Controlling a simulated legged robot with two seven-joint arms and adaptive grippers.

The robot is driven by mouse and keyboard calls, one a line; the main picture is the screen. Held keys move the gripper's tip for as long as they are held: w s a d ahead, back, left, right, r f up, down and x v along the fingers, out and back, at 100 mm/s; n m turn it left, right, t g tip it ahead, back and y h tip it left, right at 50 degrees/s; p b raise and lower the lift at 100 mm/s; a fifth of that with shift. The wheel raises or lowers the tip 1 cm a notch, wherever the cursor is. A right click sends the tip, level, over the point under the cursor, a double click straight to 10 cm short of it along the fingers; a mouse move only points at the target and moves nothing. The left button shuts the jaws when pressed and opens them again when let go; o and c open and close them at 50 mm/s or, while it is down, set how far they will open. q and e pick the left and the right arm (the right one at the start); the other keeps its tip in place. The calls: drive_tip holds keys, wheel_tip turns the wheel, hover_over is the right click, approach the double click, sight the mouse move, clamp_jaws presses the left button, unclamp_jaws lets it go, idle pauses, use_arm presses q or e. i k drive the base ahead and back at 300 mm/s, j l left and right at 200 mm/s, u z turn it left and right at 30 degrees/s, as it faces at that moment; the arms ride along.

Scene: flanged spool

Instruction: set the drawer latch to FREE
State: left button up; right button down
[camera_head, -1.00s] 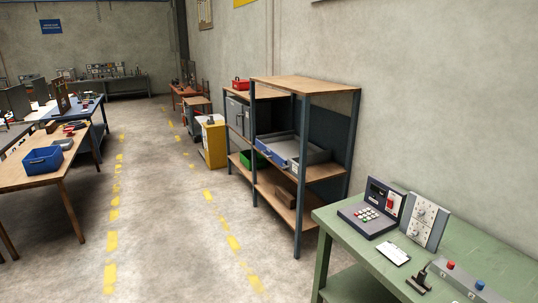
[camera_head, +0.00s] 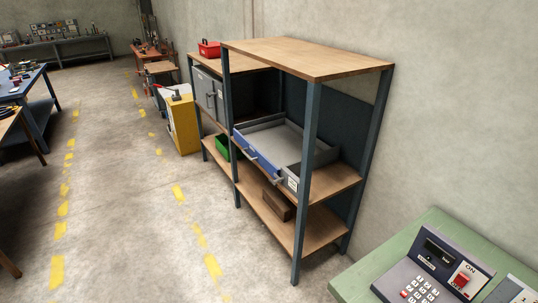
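A grey drawer unit with a blue front (camera_head: 258,150) sits on the middle shelf of a wood-and-dark-metal rack in the centre. Its tray looks open at the top, and a pale handle shows on the blue front. A small grey block with a white label (camera_head: 292,182) is at the near right end of the front. It may carry the latch, but it is too small to read its setting. Neither of my grippers shows in the view.
The rack (camera_head: 308,62) stands against the right wall. A brown box (camera_head: 278,204) lies on its lower shelf. A green bench with a keypad console (camera_head: 432,277) is at the lower right. A yellow cabinet (camera_head: 183,125) stands farther back. The floor aisle at left is clear.

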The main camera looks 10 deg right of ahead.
sight(273, 183)
drive_tip(key=i, duration=0.95)
